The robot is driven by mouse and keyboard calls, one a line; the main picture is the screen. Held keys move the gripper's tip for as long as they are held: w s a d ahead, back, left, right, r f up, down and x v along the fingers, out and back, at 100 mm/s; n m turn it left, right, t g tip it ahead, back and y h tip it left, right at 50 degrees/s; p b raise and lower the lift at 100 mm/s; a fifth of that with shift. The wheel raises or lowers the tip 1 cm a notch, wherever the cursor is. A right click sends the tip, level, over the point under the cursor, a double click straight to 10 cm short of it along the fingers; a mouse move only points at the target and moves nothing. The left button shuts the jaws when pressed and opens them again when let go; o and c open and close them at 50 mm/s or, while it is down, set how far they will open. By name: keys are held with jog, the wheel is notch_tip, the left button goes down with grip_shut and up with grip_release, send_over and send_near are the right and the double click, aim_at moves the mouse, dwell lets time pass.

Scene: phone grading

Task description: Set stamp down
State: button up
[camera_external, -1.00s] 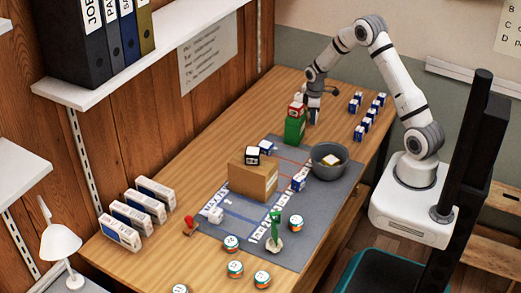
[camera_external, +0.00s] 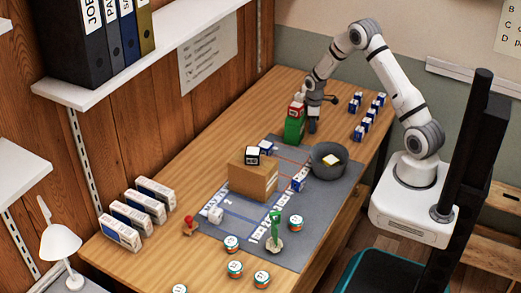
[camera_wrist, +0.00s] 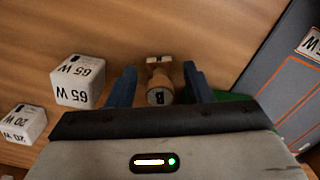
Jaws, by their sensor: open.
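A small wooden stamp (camera_wrist: 158,68) with a round knob and dark marking shows in the wrist view, over bare table wood. My gripper (camera_wrist: 158,84) is open, with one blue-grey finger on each side of the stamp's knob. A gap shows between the knob and each finger. In the external view my gripper (camera_external: 313,126) is low at the far part of the table, just right of a green box (camera_external: 294,129). The stamp cannot be made out there. Whether its base rests flat on the table is hard to tell.
White boxes marked 65 W (camera_wrist: 78,82) and 20 W (camera_wrist: 23,123) stand left in the wrist view. The grey mat (camera_wrist: 290,80) lies right. In the external view, a dark bowl (camera_external: 329,162), a cardboard box (camera_external: 253,181) and a red-handled stamp (camera_external: 190,226) stand nearer.

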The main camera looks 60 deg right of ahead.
notch_tip(320, 180, up, 12)
jog(key=shift+f+b, duration=0.15)
jog(key=shift+b, duration=0.5)
jog(key=s+a+r+m+t, duration=0.2)
jog(key=s+a+r+m, duration=0.1)
jog(key=s+a+r, duration=1.4)
jog(key=shift+s+a+r, duration=0.4)
jog(key=shift+s+a, duration=0.1)
jog(key=shift+a, duration=0.45)
jog(key=shift+m+t, duration=0.5)
jog(key=shift+m, duration=0.3)
jog(key=s+a, duration=0.1)
jog(key=s, duration=0.1)
jog(key=s+a, duration=0.1)
jog(key=s, duration=0.4)
jog(key=shift+a, duration=0.4)
jog(key=shift+c, duration=0.4)
jog(key=shift+s+a, duration=0.1)
jog(key=shift+s, duration=0.05)
jog(key=shift+c, duration=1.2)
